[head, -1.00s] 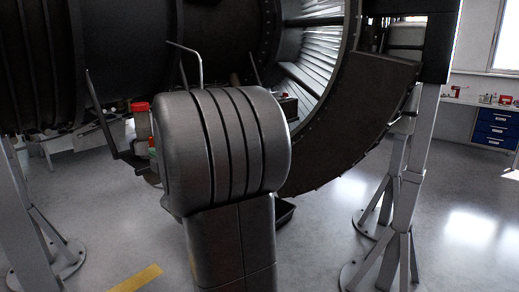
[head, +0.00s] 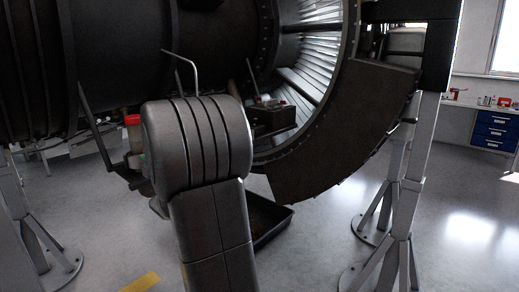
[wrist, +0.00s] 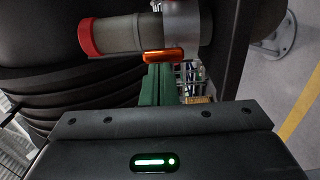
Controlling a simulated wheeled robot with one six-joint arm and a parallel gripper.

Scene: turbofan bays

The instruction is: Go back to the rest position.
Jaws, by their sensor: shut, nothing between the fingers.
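My gripper (wrist: 158,84) shows in the wrist view as green fingers close together in one column, with nothing between them. An orange piece (wrist: 166,55) shows at their far end. Just beyond it is a pale cylinder (wrist: 125,34) with a red end (wrist: 89,37) and a grey ring-like part; I cannot tell whether the orange piece touches it. In the head view my grey arm fills the centre and hides most of the gripper. A red-lidded container (head: 132,121) shows at the arm's left edge, partly hidden.
A large dark engine casing (head: 120,60) is close behind my arm. A dark box (head: 274,119) holding small items is to the arm's right. A black tray (head: 268,222) lies on the floor. Grey stands (head: 405,190) flank the scene. Floor at right is clear.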

